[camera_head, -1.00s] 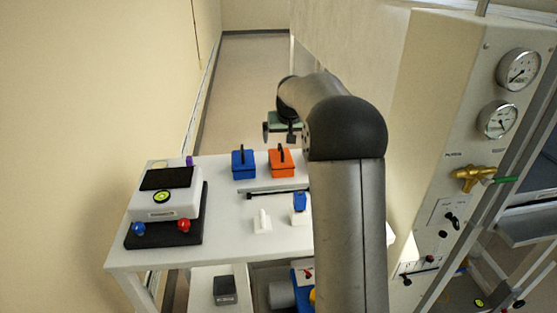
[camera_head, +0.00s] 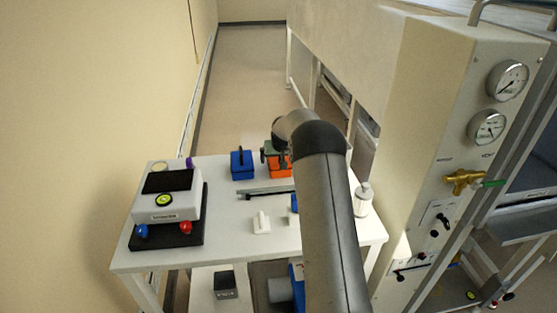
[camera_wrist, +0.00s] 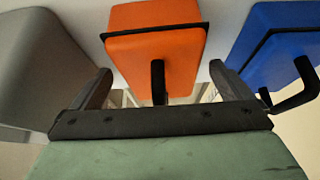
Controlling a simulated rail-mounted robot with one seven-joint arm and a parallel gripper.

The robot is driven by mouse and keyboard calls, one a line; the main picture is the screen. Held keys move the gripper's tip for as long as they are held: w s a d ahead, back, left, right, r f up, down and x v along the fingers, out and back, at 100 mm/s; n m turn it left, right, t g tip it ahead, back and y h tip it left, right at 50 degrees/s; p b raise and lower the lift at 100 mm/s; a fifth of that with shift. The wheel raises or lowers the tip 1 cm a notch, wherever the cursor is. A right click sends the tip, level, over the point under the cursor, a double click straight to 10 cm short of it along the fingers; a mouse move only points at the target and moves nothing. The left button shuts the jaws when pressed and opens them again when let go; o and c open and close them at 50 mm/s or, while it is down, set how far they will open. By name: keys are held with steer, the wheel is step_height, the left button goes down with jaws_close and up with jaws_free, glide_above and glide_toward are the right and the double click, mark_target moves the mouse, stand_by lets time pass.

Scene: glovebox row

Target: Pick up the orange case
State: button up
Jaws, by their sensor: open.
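The orange case (camera_head: 278,171) stands on the white table, right of the blue case, partly hidden behind my gripper and arm in the head view. In the wrist view the orange case (camera_wrist: 155,58) lies ahead of my gripper (camera_wrist: 158,85), with its black handle pointing toward the gripper between the two open fingers. The jaws are open and hold nothing. I cannot tell whether the fingers touch the case.
The blue case (camera_head: 242,165) stands close to the left; it also shows in the wrist view (camera_wrist: 275,45). A dark bar (camera_head: 262,193), a white block (camera_head: 261,223) and a white bottle (camera_head: 362,199) are on the table (camera_head: 225,245). A white device (camera_head: 168,194) sits at left.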

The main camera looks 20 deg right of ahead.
steer(key=shift+x, duration=0.8)
steer(key=c, duration=1.2)
steer(key=shift+c, duration=1.1)
steer(key=shift+r, duration=0.15)
